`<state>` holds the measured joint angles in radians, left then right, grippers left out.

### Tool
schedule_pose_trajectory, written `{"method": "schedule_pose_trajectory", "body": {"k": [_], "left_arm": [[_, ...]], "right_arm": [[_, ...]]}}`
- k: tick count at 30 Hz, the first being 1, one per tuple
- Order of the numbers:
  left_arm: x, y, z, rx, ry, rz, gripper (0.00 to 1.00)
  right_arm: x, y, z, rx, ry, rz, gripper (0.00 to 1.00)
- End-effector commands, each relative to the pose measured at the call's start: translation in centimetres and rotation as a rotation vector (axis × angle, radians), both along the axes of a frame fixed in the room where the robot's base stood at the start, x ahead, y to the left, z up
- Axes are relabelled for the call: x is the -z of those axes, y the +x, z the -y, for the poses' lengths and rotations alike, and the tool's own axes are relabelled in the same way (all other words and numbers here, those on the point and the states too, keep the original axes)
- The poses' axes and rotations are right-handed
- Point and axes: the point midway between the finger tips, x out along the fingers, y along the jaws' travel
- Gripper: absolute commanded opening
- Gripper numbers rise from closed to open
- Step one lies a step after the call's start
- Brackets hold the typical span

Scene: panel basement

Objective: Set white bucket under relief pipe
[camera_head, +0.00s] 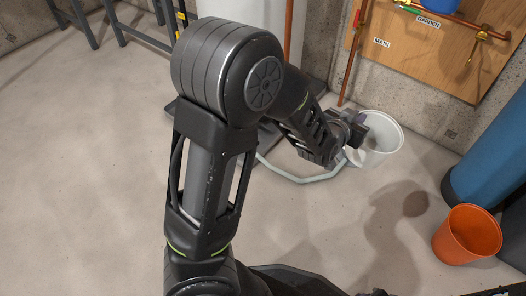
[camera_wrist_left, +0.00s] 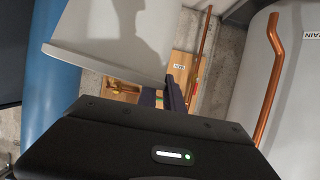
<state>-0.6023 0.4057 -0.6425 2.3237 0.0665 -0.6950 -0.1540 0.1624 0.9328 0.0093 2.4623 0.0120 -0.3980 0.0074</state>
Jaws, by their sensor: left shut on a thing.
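The white bucket (camera_head: 391,150) is right of the middle in the head view, in front of the concrete wall and below the wooden board. My left gripper (camera_head: 354,136) is shut on its left rim side. In the left wrist view the bucket's pale wall (camera_wrist_left: 105,40) fills the upper left, and the dark fingers (camera_wrist_left: 174,97) are at its edge. Whether the bucket touches the floor I cannot tell. A copper pipe, apparently the relief pipe (camera_head: 288,30), runs down the white tank (camera_head: 240,10), left of the bucket; it also shows in the wrist view (camera_wrist_left: 270,85). My right gripper is out of view.
An orange bucket (camera_head: 466,236) and a blue tank (camera_head: 492,160) stand at the right. A pale hose (camera_head: 305,179) lies on the floor by the tank's dark base. Another copper pipe (camera_head: 352,55) runs beside the board (camera_head: 400,50). The floor at left is clear.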

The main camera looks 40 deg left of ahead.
Motion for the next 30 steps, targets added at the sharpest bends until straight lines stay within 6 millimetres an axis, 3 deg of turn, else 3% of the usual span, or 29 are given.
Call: {"method": "schedule_pose_trajectory", "body": {"k": [11, 17, 23, 27, 30], "left_arm": [[0.0, 0.0, 0.0, 0.000, 0.000, 0.001, 0.00], [1.6, 0.0, -2.0, -0.034, 0.009, -0.002, 0.00], [7.2, -0.4, -8.4, -0.133, 0.027, -0.007, 0.00], [13.6, -1.6, -14.3, -0.214, 0.032, -0.011, 0.00], [17.9, -2.5, -17.5, -0.257, 0.025, -0.011, 0.00]], "right_arm": [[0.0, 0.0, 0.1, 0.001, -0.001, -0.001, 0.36], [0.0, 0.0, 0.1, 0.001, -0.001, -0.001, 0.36], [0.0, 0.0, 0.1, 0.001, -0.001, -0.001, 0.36], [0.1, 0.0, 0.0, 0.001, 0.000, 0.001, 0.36], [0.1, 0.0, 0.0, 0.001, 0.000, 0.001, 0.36]]}}
